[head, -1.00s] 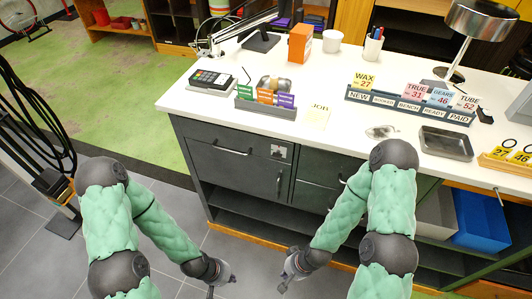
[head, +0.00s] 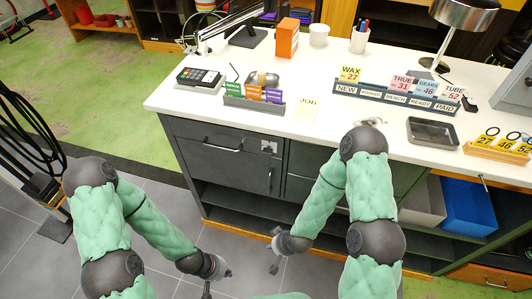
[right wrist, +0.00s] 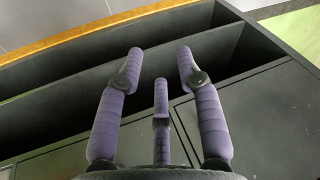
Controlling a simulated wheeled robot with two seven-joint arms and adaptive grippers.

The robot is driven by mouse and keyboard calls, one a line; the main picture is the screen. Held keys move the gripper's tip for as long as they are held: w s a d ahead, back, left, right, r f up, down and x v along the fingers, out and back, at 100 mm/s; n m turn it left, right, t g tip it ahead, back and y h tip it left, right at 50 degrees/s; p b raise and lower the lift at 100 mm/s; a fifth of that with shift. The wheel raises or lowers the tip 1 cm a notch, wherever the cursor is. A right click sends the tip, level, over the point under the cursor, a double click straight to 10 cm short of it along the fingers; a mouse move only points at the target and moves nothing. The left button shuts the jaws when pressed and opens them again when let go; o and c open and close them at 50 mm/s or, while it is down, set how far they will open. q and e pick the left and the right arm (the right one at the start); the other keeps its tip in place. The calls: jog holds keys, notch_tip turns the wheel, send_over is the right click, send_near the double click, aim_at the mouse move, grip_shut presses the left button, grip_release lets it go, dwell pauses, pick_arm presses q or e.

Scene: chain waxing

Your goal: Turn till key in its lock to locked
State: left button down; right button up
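A small light lock plate (head: 269,146) sits high on the front of the dark drawer cabinet (head: 230,160), right of the drawer handle. The key is too small to make out. My left gripper (head: 224,273) hangs low over the floor in front of the cabinet, apart from it; its finger opening is too small to judge. My right gripper (head: 272,263) is low in front of the cabinet's bottom shelves, below the lock plate. In the right wrist view its fingers (right wrist: 158,65) are spread apart and empty, with the cabinet front behind them.
The white counter (head: 200,104) carries a card terminal (head: 200,78), sign racks, a metal tray (head: 431,132) and a lamp (head: 462,15). Blue and grey bins (head: 468,207) stand on the shelf at right. Black cables hang at far left. Grey floor is clear before the cabinet.

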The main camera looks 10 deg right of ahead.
jog(key=w+a+r+n+t+h+p, duration=0.15)
jog(key=w+r+n+t, duration=0.25)
jog(key=w, duration=0.4)
jog(key=n+t+h+p, duration=0.4)
jog(key=n+t+h, duration=0.4)
jog(key=n+t, duration=0.1)
send_near(268, 150)
jog(key=b+x, duration=0.1)
jog(key=x, duration=0.6)
jog(key=shift+w, duration=0.2)
grip_shut()
